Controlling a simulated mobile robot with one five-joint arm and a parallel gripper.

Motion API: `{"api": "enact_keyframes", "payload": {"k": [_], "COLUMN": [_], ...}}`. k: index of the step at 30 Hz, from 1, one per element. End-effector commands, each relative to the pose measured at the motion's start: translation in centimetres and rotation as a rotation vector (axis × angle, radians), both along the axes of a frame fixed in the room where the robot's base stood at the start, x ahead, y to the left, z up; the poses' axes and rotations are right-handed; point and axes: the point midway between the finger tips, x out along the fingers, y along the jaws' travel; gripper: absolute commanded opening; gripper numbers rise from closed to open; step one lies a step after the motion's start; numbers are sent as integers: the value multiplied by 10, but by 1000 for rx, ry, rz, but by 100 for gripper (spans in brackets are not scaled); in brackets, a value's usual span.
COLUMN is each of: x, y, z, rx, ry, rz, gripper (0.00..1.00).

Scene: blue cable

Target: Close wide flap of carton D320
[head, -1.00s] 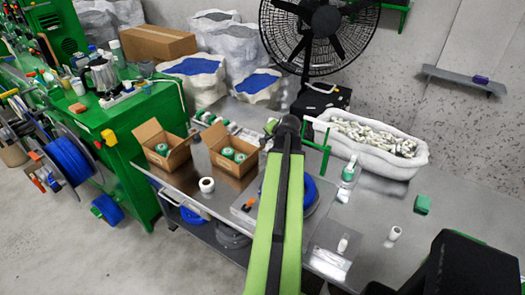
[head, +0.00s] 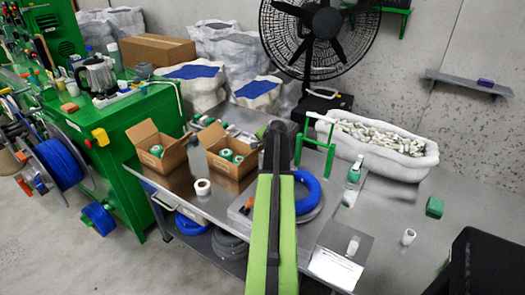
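Two small brown cartons stand on the metal table, a left carton (head: 172,160) and a right carton (head: 228,171). Both have raised flaps and green-and-white items inside. I cannot read a label, so I cannot tell which is D320. My green arm rises from the bottom middle to a dark joint just right of the right carton. My gripper cannot be made out; it seems hidden behind the arm. A grey upright shape (head: 197,160) stands between the cartons, in front of the left one's right side. I cannot tell what it is.
A white roll (head: 202,187) lies in front of the cartons. A blue cable coil (head: 308,190) and a green stand (head: 318,145) are right of my arm. A white bin of fittings (head: 370,148) stands behind.

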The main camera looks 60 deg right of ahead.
Motion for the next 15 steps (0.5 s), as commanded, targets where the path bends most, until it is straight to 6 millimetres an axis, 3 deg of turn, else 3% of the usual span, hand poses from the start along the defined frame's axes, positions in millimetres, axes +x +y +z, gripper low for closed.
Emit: {"api": "enact_keyframes", "payload": {"k": [2, 11, 15], "x": [0, 0, -1], "y": [0, 0, 0], "z": [0, 0, 0], "rx": [0, 0, 0], "ry": [0, 0, 1], "rz": [0, 0, 0], "gripper": [38, 0, 0]}}
